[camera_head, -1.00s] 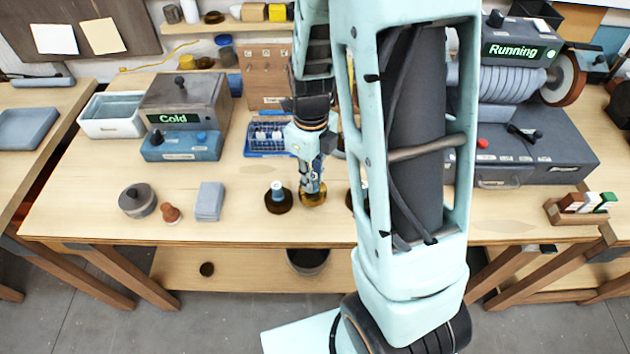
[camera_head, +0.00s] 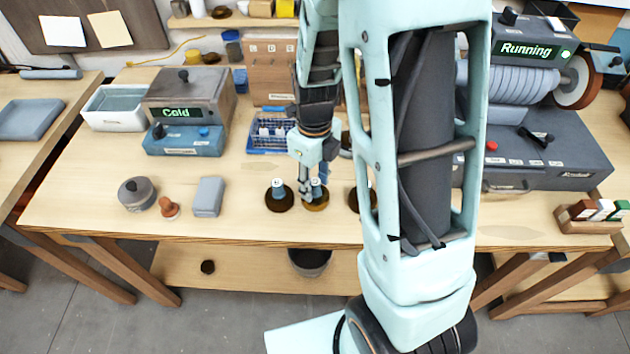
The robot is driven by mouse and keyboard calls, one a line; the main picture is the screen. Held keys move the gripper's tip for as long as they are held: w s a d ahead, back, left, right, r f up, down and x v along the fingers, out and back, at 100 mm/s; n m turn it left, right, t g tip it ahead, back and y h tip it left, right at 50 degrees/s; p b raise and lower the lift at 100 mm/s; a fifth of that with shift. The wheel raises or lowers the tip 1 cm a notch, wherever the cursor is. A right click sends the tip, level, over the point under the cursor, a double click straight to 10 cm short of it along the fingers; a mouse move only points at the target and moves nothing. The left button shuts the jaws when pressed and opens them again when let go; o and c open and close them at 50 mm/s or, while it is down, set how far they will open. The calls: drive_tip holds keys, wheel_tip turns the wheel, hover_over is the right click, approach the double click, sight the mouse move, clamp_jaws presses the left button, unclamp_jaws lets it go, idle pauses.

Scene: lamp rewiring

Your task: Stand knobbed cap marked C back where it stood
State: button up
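Three dark round bases stand in a row near the table's front edge. The left one (camera_head: 279,204) carries a pale knobbed cap (camera_head: 278,187). The middle one (camera_head: 315,206) is more amber, with a pale knobbed piece (camera_head: 318,188) upright on or just above it. The right one (camera_head: 362,200) is mostly hidden behind my arm. My gripper (camera_head: 311,194) points down at the middle base, its fingers right at the pale piece. I cannot tell whether they touch it or how far they are open. No letter C is readable on any cap.
To the left lie a grey block (camera_head: 208,196), a reddish stamp-like piece (camera_head: 169,208) and a round grey pot (camera_head: 137,195). The "Cold" box (camera_head: 188,105) is at the back left. Free table lies between the block and the bases.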

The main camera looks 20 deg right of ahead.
sight(315, 181)
drive_tip(key=shift+r, duration=0.1)
wheel_tip(315, 181, up, 12)
idle(0.5)
